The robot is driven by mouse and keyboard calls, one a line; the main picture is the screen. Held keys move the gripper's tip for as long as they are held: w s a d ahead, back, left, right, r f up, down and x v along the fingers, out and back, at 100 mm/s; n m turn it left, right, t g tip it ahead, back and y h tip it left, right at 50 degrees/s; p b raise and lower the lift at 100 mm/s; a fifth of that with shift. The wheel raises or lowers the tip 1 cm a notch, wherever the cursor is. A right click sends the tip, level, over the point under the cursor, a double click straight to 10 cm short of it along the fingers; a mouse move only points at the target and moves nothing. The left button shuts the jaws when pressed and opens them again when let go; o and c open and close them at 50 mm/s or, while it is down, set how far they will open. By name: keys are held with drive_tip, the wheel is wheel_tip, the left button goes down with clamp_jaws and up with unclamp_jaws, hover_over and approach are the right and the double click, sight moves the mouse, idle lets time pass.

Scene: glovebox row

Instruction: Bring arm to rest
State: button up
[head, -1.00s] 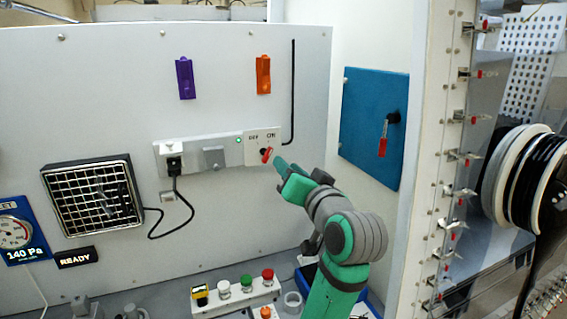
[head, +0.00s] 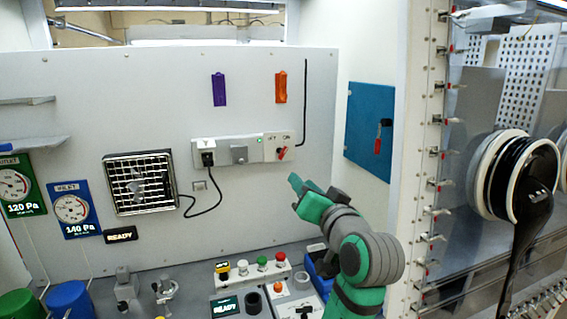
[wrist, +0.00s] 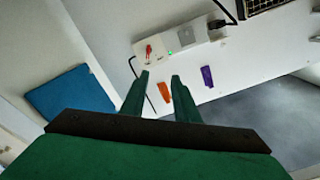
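My gripper (head: 296,187) is raised in front of the white back panel, below the red rotary switch (head: 282,153) with its OFF and ON labels. In the wrist view, my gripper's two green fingers (wrist: 161,80) stand apart with nothing between them. The red switch also shows in the wrist view (wrist: 149,49), beyond the fingertips and apart from them. A green light is lit on the socket strip (head: 225,151) beside the switch.
A blue door (head: 366,130) with a red-handled latch is at the right. Below my arm, a button box (head: 250,270) and a blue bin (head: 318,268) stand on the bench. A black glove port (head: 515,175) is at far right.

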drive_tip(key=s+f+h, duration=0.1)
drive_tip(key=f, duration=0.9)
drive_tip(key=s+f+m+h, duration=0.1)
drive_tip(key=s+f+h, duration=0.1)
drive_tip(key=f, duration=0.9)
drive_tip(key=s+d+f+h, duration=0.1)
drive_tip(key=s+f, duration=0.1)
drive_tip(key=f, duration=0.8)
drive_tip(key=shift+s+f+m+g, duration=0.25)
drive_tip(key=shift+f+m+g, duration=0.05)
drive_tip(key=shift+f, duration=0.1)
drive_tip(key=s+a+f+n+h, duration=0.1)
drive_tip(key=s+a+f+h, duration=0.1)
drive_tip(key=s+f, duration=1.4)
drive_tip(key=s+a+n, duration=0.1)
drive_tip(key=s+a, duration=0.1)
drive_tip(key=s, duration=1.2)
drive_tip(key=s+a+n+g, duration=0.1)
drive_tip(key=s+a+n, duration=0.1)
drive_tip(key=s, duration=1.2)
drive_tip(key=shift+r, duration=0.25)
drive_tip(key=shift+w+d, duration=0.1)
drive_tip(key=shift+w, duration=0.05)
